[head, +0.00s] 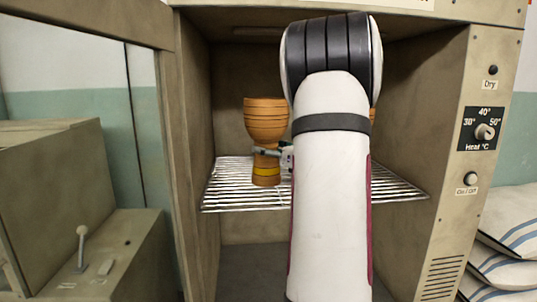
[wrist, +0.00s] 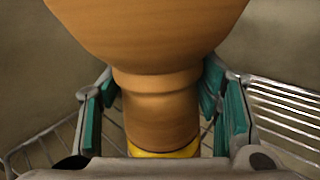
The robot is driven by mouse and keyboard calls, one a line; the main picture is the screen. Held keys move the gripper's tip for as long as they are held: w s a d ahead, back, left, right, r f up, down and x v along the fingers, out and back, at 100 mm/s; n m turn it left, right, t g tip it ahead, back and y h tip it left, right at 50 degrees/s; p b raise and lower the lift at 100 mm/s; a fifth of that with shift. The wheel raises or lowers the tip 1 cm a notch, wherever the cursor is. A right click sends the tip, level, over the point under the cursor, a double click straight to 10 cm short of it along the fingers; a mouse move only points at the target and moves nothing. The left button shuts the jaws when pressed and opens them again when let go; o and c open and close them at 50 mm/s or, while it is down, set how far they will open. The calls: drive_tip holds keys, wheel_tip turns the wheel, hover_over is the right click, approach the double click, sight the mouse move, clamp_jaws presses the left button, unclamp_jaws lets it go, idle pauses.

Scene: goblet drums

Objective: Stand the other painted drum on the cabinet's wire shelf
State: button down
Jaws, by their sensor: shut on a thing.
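An orange-brown goblet drum (head: 266,122) with a yellow band near its foot is upright inside the cabinet, over the left part of the wire shelf (head: 228,195). My gripper (head: 268,152) is shut on the drum's narrow waist. In the wrist view the green finger pads lie on both sides of the waist (wrist: 155,110), with the wide bowl above and the yellow band below. Whether the foot touches the wires cannot be told. A sliver of another orange thing (head: 373,115), perhaps the second drum, shows at the right edge of my arm, which hides the rest.
The cabinet's side wall (head: 425,120) stands right of my arm, and its open door (head: 85,60) is at the left. A control panel (head: 482,130) is on the right front. Striped sacks (head: 505,260) lie at the lower right. The shelf's front right is bare.

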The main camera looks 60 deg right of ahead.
idle(0.3)
drive_tip(key=c, duration=0.5)
unclamp_jaws()
drive_tip(key=shift+f, duration=0.1)
drive_tip(key=shift+r, duration=0.2)
drive_tip(key=s+p, duration=0.1)
drive_tip(key=s, duration=0.3)
drive_tip(key=s+a, duration=0.1)
drive_tip(key=s, duration=0.3)
drive_tip(key=s+a+p, duration=0.1)
drive_tip(key=s, duration=0.3)
drive_tip(key=shift+p, duration=0.35)
drive_tip(key=shift+f, duration=0.1)
